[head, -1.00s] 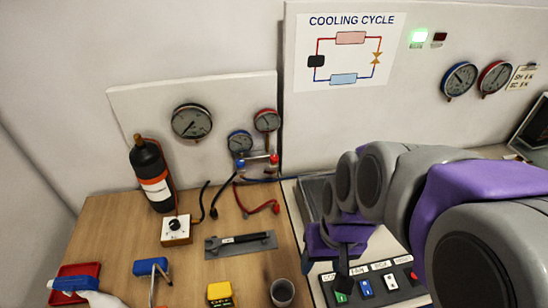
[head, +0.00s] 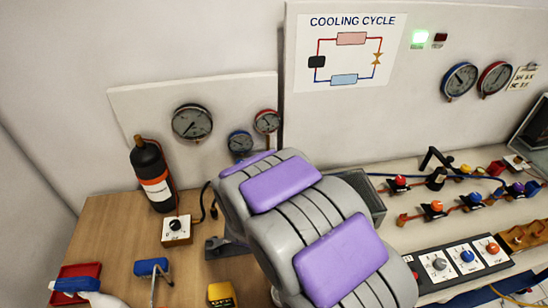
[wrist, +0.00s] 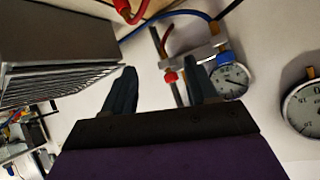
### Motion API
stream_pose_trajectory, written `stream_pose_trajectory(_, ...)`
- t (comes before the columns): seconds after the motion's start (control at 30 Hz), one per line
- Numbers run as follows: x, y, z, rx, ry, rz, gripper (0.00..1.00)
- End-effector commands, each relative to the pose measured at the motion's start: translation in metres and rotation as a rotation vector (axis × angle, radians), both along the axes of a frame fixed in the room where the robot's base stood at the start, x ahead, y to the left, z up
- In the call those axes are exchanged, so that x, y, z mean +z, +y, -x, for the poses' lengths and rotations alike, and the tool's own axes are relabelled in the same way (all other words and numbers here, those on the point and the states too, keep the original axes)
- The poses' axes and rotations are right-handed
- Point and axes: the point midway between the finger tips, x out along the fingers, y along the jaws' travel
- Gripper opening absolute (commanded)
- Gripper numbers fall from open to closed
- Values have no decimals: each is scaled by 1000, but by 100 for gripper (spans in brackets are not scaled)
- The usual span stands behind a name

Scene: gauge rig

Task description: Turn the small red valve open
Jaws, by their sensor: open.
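A small red valve knob (wrist: 171,77) sits on a grey metal manifold (wrist: 205,51) in the wrist view. My gripper (wrist: 161,80) is open, and the red knob shows in the gap between its two dark fingers, nearer the right one. I cannot tell how far ahead of the fingertips it is; nothing is held. In the head view my arm covers the manifold and my gripper. Another red-topped valve (head: 400,182) stands on the right bench.
A blue-rimmed gauge (wrist: 230,78) lies just beyond the right finger. A grey finned box (wrist: 60,45) is close on the left. A red hose end (wrist: 130,12) and a blue hose (wrist: 172,16) cross above. A black cylinder (head: 153,175) stands on the wooden table.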

Motion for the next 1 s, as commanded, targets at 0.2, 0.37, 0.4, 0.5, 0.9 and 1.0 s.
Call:
stream_pose_trajectory(0.2,-12,2,-13,-57,-253,145,58)
stream_pose_trajectory(0.37,-7,5,-11,-64,-429,247,58)
stream_pose_trajectory(0.4,-5,6,-10,-63,-465,268,58)
stream_pose_trajectory(0.5,0,8,-7,-60,-528,302,58)
stream_pose_trajectory(0.9,3,0,-31,-62,-567,323,58)
stream_pose_trajectory(1.0,3,-2,-47,-63,-568,320,58)
